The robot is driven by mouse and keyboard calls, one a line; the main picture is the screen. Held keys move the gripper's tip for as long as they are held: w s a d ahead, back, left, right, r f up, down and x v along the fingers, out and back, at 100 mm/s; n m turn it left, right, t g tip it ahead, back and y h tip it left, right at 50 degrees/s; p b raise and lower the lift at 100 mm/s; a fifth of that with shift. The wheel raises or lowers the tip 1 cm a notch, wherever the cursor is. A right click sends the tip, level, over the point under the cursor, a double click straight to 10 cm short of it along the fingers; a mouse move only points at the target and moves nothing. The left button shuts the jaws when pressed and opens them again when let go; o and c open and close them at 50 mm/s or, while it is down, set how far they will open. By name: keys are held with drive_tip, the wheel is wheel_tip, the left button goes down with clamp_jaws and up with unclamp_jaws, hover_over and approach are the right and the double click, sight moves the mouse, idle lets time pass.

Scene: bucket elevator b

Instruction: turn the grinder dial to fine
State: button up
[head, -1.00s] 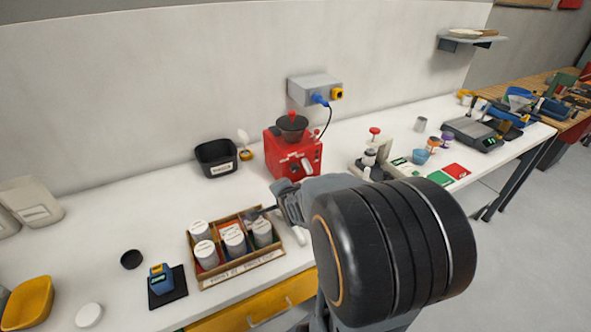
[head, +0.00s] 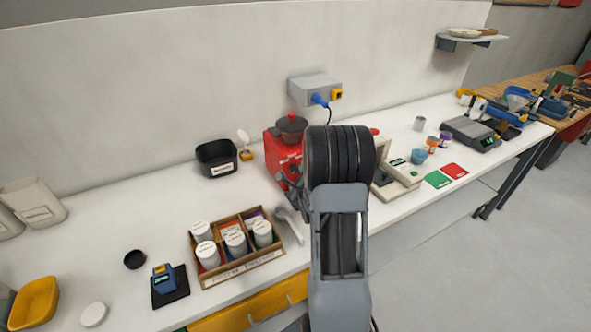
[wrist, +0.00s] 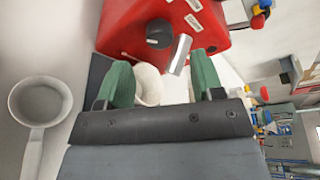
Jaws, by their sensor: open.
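The red grinder (head: 281,153) stands against the back wall with a dark hopper on top, and my arm covers its right part in the head view. In the wrist view the grinder (wrist: 115,30) fills the top, with a round black dial (wrist: 159,34) on its front face. A silver spout or lever (wrist: 181,53) juts out just right of the dial. My gripper (wrist: 163,80) is open, its green fingers pointing at the grinder and apart from the dial. A white rounded cup (wrist: 149,82) shows between the fingers; I cannot tell whether it touches them.
A wooden tray (head: 240,268) of lidded jars sits left of my arm. A white scoop (head: 289,224) lies beside it and shows in the wrist view (wrist: 38,105). A black bin (head: 216,160) stands left of the grinder. A pale device (head: 400,178) is to the right.

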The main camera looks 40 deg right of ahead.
sight(295, 171)
drive_tip(key=shift+p+x, duration=0.55)
drive_tip(key=shift+x, duration=2.35)
drive_tip(key=shift+f, duration=0.1)
drive_tip(key=c, duration=0.9)
